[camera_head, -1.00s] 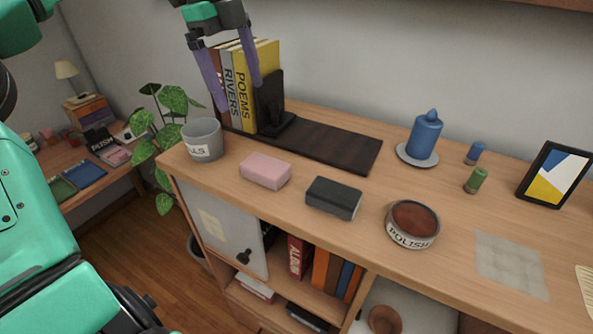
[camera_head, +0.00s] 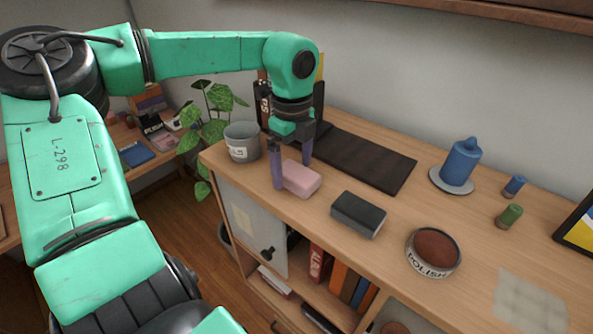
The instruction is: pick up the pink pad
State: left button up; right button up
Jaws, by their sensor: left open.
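The pink pad (camera_head: 301,179) lies flat on the wooden cabinet top, between the grey pot and the dark pad. My left gripper (camera_head: 291,173) is pointed down over the pad's left part, its two purple fingers apart. One finger is at the pad's near left side, the other by its far side. I cannot tell whether either finger touches the pad. The near finger hides the pad's left end. My right gripper is not in view.
A dark grey pad (camera_head: 358,215) lies right of the pink one. A grey pot (camera_head: 242,142) stands to the left. A dark board (camera_head: 372,162) lies behind. A polish tin (camera_head: 433,252) and a blue candle (camera_head: 460,162) stand further right. The cabinet's front edge is close.

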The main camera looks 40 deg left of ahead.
pick_arm(q)
jog(key=shift+s+a, duration=0.1)
jog(key=shift+a, duration=0.05)
jog(key=c, duration=0.3)
jog(key=shift+d, duration=0.35)
jog(key=c, duration=1.2)
jog(key=shift+a, duration=0.15)
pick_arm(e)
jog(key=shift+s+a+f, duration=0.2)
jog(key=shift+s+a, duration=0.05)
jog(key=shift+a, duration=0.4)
